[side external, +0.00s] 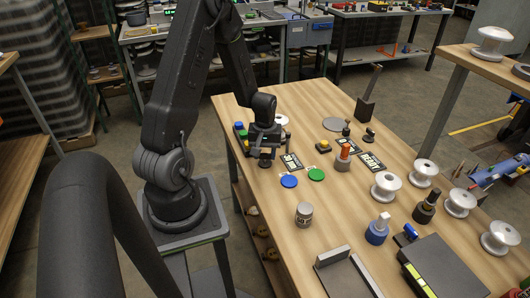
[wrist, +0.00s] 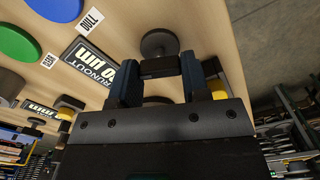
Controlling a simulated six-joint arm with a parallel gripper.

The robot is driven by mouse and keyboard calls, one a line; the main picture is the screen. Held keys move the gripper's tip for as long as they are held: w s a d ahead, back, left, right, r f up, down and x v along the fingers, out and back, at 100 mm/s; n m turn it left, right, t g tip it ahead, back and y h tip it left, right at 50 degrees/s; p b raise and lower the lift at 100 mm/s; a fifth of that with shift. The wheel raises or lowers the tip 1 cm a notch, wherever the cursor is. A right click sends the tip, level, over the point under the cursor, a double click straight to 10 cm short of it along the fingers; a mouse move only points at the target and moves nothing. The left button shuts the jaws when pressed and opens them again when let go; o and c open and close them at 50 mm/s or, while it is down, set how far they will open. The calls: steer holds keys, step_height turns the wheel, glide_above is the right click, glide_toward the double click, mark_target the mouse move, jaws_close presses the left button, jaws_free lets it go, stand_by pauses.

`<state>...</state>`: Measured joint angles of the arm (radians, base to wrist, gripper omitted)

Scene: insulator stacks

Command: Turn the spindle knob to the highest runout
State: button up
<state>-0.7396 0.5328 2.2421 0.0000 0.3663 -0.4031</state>
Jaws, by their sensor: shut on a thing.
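My gripper (side external: 265,143) is over the far left part of the wooden bench. In the wrist view its two fingers (wrist: 160,68) are shut on the spindle knob, a dark bar (wrist: 161,66) with a round dark disc (wrist: 159,43) beyond it. A black runout display (wrist: 97,62) beside the knob shows white text ending in "0 µm"; any earlier digits are unclear. The display also shows small in the side view (side external: 291,162). A blue disc (side external: 289,181) and a green disc (side external: 316,174) lie near it. The knob is partly hidden by my gripper in the side view.
Several white insulators (side external: 386,185), a grey jar (side external: 304,214) and a dark box (side external: 445,268) occupy the near right. The bench's left front is mostly clear.

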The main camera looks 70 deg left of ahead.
mark_target(265, 154)
steer(key=shift+n, duration=0.7)
steer(key=o, duration=0.9)
steer(key=shift+r, duration=0.1)
step_height(265, 154, up, 14)
steer(key=shift+f, duration=0.2)
